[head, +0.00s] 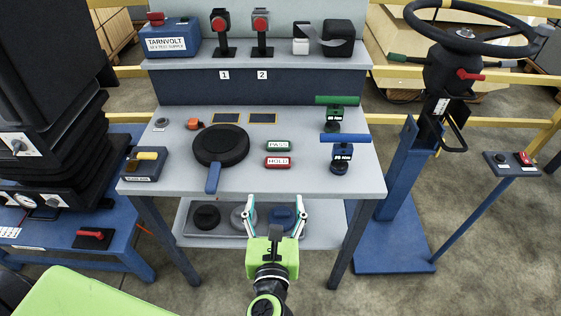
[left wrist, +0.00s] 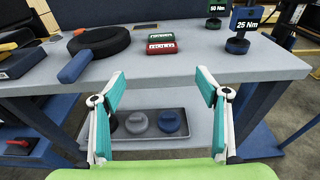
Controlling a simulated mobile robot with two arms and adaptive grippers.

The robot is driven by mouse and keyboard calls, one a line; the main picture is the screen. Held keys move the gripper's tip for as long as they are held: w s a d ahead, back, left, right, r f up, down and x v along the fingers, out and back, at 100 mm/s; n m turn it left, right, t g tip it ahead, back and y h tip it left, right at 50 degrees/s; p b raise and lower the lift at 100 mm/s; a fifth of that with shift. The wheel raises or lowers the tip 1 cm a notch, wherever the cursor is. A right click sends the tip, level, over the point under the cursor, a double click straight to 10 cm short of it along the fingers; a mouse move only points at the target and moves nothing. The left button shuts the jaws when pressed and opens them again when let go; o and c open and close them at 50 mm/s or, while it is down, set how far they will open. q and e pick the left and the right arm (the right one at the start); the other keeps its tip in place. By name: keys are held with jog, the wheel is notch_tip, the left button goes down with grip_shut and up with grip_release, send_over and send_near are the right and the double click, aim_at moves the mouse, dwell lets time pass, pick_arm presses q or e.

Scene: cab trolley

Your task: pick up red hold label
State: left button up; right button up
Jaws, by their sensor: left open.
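The red HOLD label (head: 278,162) lies on the grey worktop, right of centre, just in front of the green PASS label (head: 278,146). In the left wrist view the red label (left wrist: 161,47) sits ahead, with the green label (left wrist: 161,37) right behind it. My left gripper (head: 275,203) is open and empty, off the front edge of the worktop and apart from the red label. In the left wrist view its two fingers (left wrist: 160,85) stand wide apart on either side. My right gripper is not in view.
A black pan-like disc with a blue handle (head: 221,146) lies left of the labels. Blue (head: 342,152) and green (head: 335,113) torque tools stand to the right. A lower shelf tray (head: 228,233) holds several round pieces. Worktop around the labels is mostly clear.

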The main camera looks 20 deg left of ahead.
pick_arm(q)
send_near(278, 161)
jog(key=shift+w+a+f+p, duration=0.2)
jog(key=shift+w+a+f, duration=0.05)
jog(key=shift+w, duration=0.3)
jog(key=shift+w+a+f+p, duration=0.15)
jog(key=shift+w+a+f, duration=0.15)
jog(key=shift+w, duration=0.25)
jog(key=shift+r+x, duration=0.15)
jog(key=shift+x, duration=1.2)
jog(key=shift+r+x, duration=0.15)
jog(key=shift+x, duration=1.2)
jog(key=shift+w+d, duration=0.1)
jog(key=shift+d, duration=0.1)
jog(key=c, duration=1)
